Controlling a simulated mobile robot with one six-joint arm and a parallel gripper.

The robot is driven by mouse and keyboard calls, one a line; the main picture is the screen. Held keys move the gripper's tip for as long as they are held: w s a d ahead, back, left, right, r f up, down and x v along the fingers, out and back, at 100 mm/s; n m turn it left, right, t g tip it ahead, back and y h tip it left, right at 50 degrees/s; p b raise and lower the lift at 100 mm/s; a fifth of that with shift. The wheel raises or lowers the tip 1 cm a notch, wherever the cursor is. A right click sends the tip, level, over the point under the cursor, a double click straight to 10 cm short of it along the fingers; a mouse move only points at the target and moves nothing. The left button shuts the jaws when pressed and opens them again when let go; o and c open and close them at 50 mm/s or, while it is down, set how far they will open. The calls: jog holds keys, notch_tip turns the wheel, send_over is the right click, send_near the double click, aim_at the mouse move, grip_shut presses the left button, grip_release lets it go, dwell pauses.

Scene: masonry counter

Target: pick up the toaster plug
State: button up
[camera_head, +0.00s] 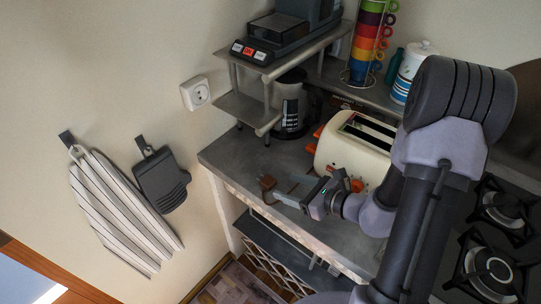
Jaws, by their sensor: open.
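The toaster plug (267,183) is small and brown and lies on the grey counter (233,163) near its front left part. A short piece of brown cord shows beside it; the rest of the cord is mostly hidden. The cream toaster (347,152), with orange-red levers, stands behind and to the right of the plug. My gripper (283,196) reaches in from the right, low over the counter. It is open, with its fingers pointing left toward the plug and very close to it. I cannot tell whether a finger touches the plug.
A wall socket (196,93) is on the left wall. A metal shelf (243,108) holds a coffee machine (281,32), with a dark jug (290,108) below. Stacked coloured cups (368,45) and a white canister (408,72) stand behind. Gas burners (492,268) are at right.

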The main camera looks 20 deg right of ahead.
aim_at(270, 182)
jog(key=b+x, duration=0.1)
jog(key=x, duration=0.2)
jog(key=b+x, duration=0.1)
jog(key=x, duration=0.2)
jog(key=shift+w+a, duration=0.1)
jog(key=shift+a, duration=0.45)
grip_shut()
